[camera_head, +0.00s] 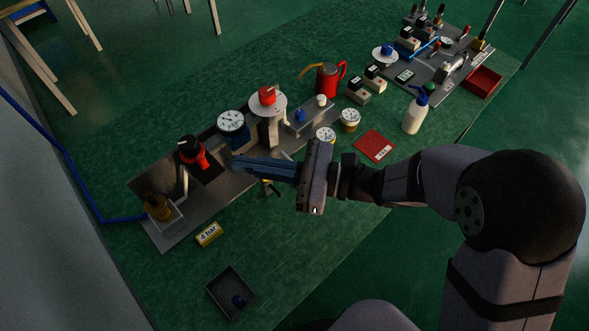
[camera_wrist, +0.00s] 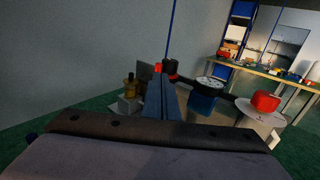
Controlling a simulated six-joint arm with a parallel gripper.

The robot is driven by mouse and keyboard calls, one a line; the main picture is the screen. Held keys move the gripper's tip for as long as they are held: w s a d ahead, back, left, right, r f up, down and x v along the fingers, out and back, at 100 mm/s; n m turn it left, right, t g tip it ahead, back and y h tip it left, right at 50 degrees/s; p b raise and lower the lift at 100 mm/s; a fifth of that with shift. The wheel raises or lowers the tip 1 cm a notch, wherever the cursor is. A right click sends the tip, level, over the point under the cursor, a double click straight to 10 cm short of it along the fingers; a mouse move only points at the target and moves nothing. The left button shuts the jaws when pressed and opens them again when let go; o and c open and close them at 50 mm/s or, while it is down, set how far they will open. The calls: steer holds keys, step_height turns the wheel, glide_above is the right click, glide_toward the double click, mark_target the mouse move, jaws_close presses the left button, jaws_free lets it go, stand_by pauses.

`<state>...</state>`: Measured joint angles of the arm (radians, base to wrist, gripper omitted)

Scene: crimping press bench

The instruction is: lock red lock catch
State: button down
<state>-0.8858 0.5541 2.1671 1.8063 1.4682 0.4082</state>
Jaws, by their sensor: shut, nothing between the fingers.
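A red part (camera_head: 201,158) sits beside a round black-topped part (camera_head: 189,146) on the left half of the grey base plate; I take it to be the red lock catch, though its detail is too small to tell. In the wrist view a bit of red (camera_wrist: 158,67) shows just past my fingertips, next to the black-and-red part (camera_wrist: 172,69). My gripper (camera_head: 236,166) is shut and empty. Its blue fingers point left, and the tips appear a short way right of the red part. The fingers hide part of the plate.
A dial gauge (camera_head: 231,123) and a white disc with a red block (camera_head: 267,95) stand behind my fingers. An amber part (camera_head: 157,206) stands at the plate's left end. A yellow "4 bar" block (camera_head: 209,234) and a dark tray (camera_head: 228,289) lie in front. Green bench lies clear between.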

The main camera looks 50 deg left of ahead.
steer(key=b+v, duration=0.1)
steer(key=v, duration=0.7)
steer(key=shift+d, duration=0.25)
steer(key=shift+w, duration=0.15)
steer(key=w+d+f+n+t+h+p, duration=0.1)
steer(key=w+d+n+t+h+p, duration=0.2)
steer(key=d, duration=1)
steer(key=w+d+f+n+t+h+p, duration=0.1)
steer(key=w+d+n+t+h+p, duration=0.2)
steer(key=d, duration=1)
steer(key=w+d+f+n+t+h+p, duration=0.1)
steer(key=w+d+n+t+h+p, duration=0.3)
steer(key=d+h, duration=0.4)
steer(key=d+p, duration=0.1)
steer(key=d, duration=0.5)
steer(key=shift+n+t+h, duration=0.3)
steer(key=shift+n, duration=0.1)
steer(key=shift+w, duration=0.1)
